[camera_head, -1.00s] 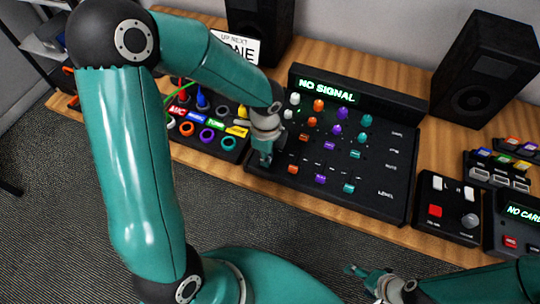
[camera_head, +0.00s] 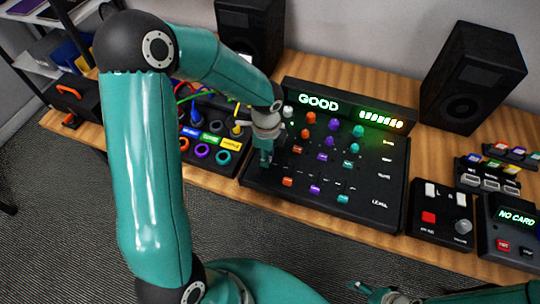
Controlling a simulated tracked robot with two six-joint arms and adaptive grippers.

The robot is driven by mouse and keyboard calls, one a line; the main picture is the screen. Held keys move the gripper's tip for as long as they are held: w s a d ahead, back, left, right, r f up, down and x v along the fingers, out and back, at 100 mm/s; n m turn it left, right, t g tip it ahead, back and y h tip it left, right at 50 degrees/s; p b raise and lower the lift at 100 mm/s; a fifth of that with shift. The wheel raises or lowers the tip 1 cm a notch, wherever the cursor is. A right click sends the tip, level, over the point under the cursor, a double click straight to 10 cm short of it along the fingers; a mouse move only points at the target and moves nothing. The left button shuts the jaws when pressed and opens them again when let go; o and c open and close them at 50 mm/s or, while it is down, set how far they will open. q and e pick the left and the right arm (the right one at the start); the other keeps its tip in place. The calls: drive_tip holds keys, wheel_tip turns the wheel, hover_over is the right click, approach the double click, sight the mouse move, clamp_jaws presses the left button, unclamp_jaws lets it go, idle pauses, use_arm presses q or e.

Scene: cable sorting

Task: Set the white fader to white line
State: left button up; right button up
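The black mixer (camera_head: 370,212) stands on the wooden table, its display (camera_head: 320,103) reading "GOOD" beside a row of lit green bars. A white knob (camera_head: 288,111) shows at its upper left. Orange, purple and teal knobs and faders fill the other columns. My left gripper (camera_head: 265,160) points down over the mixer's left column, where the white fader would be. The gripper hides the white fader and white line, and I cannot tell whether its fingers are closed on anything. My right gripper (camera_head: 362,288) is low in the picture, away from the mixer, its fingers apart.
A panel with coloured cable sockets (camera_head: 205,150) is left of the mixer. A small box with a red button (camera_head: 429,217) and a "NO CARD" device (camera_head: 515,215) stand to the right. Two black speakers (camera_head: 475,75) (camera_head: 250,35) stand at the back.

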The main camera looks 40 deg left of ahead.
use_arm(q)
drive_tip(key=shift+o, duration=0.6)
drive_tip(key=shift+r, duration=0.15)
wheel_tip(320, 180, up, 12)
drive_tip(key=shift+f, duration=0.2)
idle(0.4)
